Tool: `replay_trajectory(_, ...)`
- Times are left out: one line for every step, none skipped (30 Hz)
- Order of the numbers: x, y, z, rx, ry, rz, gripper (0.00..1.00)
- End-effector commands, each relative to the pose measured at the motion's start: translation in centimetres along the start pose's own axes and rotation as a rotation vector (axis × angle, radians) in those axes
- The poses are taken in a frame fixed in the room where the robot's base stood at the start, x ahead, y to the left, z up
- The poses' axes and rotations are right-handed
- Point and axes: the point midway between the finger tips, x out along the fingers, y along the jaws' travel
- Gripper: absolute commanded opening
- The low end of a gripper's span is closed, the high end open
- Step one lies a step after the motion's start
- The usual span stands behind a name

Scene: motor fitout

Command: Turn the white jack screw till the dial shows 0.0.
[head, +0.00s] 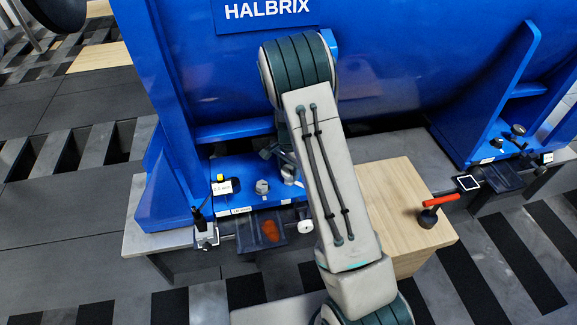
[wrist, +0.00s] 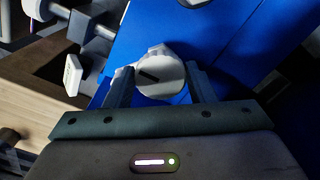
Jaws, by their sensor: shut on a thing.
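The white jack screw (wrist: 160,76) has a round pale head with a dark slot-like mark and stands on the blue motor foot in the wrist view. My gripper (wrist: 160,84) is shut on it, one dark finger on each side of the head. In the head view my arm covers most of the gripper and screw; pale parts (head: 288,173) show at the arm's left edge. The dial's small white readout (head: 222,187) is at the left of the foot; its digits are too small to read surely.
A grey bolt (head: 262,187) stands left of my arm on the foot. A white round knob (head: 305,227) and a dark tray (head: 262,233) with an orange-brown item are in front. The blue motor wall rises behind.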

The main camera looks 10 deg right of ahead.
Motion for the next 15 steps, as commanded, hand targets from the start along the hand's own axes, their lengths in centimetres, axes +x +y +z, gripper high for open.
replay_trajectory(0.01,-0.04,0.00,0.005,0.001,-0.001,0.27)
replay_trajectory(0.02,-0.04,0.01,0.008,0.001,-0.001,0.27)
replay_trajectory(0.04,-0.04,0.01,0.010,0.001,-0.001,0.27)
replay_trajectory(0.05,-0.04,0.01,0.011,0.000,-0.001,0.27)
replay_trajectory(0.05,-0.04,0.00,0.012,0.001,-0.001,0.27)
replay_trajectory(0.06,-0.04,0.01,0.012,0.000,-0.001,0.27)
replay_trajectory(0.07,-0.04,0.00,0.012,0.000,-0.001,0.27)
replay_trajectory(0.07,-0.04,0.00,0.012,0.000,-0.001,0.27)
replay_trajectory(0.07,-0.04,0.01,0.012,0.000,-0.001,0.27)
replay_trajectory(0.08,-0.04,0.01,0.012,0.000,-0.001,0.27)
replay_trajectory(0.08,-0.03,0.01,0.011,0.000,-0.001,0.27)
replay_trajectory(0.08,-0.03,0.01,0.011,0.000,-0.001,0.27)
replay_trajectory(0.08,-0.03,0.01,0.011,0.000,-0.001,0.27)
replay_trajectory(0.08,-0.03,0.01,0.011,0.000,-0.001,0.58)
replay_trajectory(0.08,-0.03,0.01,0.011,0.000,-0.001,0.69)
